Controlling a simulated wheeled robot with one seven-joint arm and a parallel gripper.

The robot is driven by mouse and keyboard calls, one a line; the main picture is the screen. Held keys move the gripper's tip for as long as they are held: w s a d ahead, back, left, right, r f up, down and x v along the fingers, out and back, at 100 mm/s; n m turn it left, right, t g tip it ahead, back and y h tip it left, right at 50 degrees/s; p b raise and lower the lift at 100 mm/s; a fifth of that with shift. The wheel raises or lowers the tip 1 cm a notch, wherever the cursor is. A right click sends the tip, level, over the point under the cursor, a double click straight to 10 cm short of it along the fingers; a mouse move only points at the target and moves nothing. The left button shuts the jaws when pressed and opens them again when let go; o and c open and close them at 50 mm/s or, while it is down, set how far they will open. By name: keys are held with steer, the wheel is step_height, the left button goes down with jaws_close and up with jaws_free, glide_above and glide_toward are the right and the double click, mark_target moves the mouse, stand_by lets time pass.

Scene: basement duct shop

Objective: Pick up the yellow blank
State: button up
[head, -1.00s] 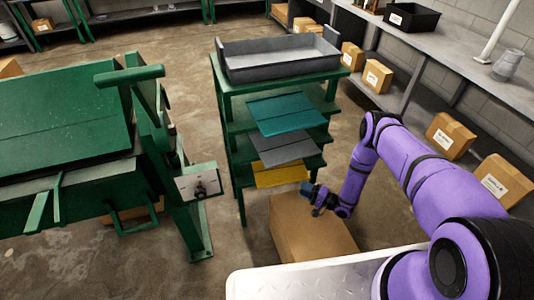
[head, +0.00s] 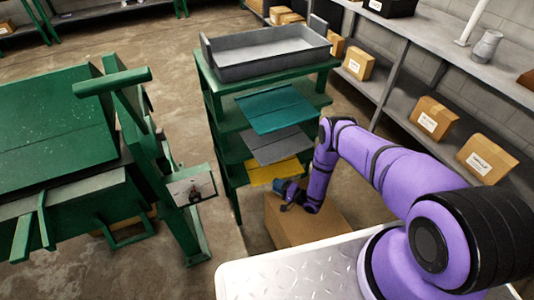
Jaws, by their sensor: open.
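The yellow blank (head: 273,172) is a flat sheet low on the green rack (head: 222,130). It sticks out toward me below a grey blank (head: 278,146) and a teal blank (head: 275,109). My gripper (head: 283,202) is at the end of my purple arm, close to the yellow blank's front right edge and above a cardboard box. Its jaws are small in view, open, and hold nothing visible. I cannot tell whether they touch the blank's edge.
A cardboard box (head: 300,222) stands on the floor under my gripper. A grey tray (head: 268,55) tops the rack. A green machine (head: 65,125) stands at left, with bare floor between. A grey shelf (head: 460,70) with several boxes runs along the right.

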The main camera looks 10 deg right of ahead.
mark_target(270, 181)
steer(key=shift+x, duration=1.85)
steer(key=shift+w+d+r, duration=0.1)
jaws_close()
steer(key=shift+r, duration=0.1)
